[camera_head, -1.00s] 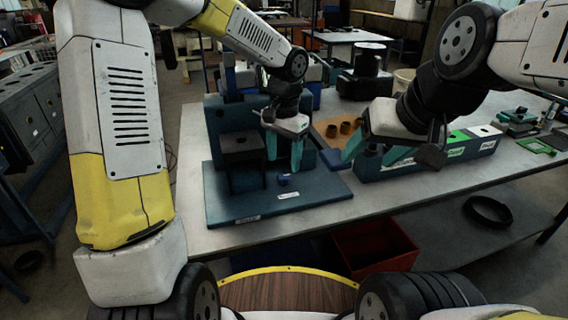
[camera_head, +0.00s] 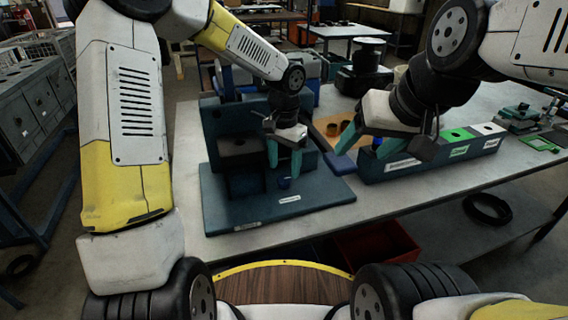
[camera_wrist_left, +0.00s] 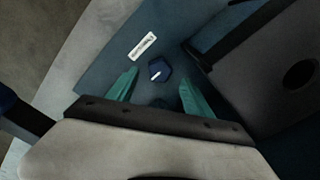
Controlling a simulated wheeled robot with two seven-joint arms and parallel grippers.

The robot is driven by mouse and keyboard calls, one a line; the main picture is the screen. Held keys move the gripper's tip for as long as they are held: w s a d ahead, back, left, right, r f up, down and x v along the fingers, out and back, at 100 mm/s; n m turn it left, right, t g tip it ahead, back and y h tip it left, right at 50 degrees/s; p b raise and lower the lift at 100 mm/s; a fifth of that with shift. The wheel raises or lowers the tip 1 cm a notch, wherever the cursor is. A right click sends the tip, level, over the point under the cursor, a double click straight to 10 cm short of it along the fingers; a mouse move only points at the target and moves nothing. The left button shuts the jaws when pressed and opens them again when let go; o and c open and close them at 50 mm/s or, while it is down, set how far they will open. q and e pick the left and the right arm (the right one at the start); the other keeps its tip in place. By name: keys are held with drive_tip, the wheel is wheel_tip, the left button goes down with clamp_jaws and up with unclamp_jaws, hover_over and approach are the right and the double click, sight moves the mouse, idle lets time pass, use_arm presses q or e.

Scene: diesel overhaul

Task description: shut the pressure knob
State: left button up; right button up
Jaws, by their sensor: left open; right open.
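The pressure knob (camera_head: 284,183) is a small dark blue knob on the blue base plate (camera_head: 240,212) of a press-like fixture, behind a white label. In the left wrist view the knob (camera_wrist_left: 159,70) shows a white pointer line and lies ahead, between the lines of the two fingers. My left gripper (camera_head: 285,160) is open and empty, pointing down above the knob; no contact can be seen. In the left wrist view its teal fingers (camera_wrist_left: 160,95) stand apart. My right gripper (camera_head: 365,143) is open to the right, near a blue lever end (camera_head: 340,164).
A long blue block with white and green labelled tops (camera_head: 455,136) stands right on the table. An orange board (camera_head: 330,128) lies behind. A black ring (camera_head: 487,208) and a red bin (camera_head: 378,245) are below. The fixture's upright (camera_head: 222,125) stands left of my left gripper.

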sight(284, 178)
use_arm(q)
drive_tip(key=shift+f, duration=2.35)
drive_tip(key=shift+c, duration=0.5)
clamp_jaws()
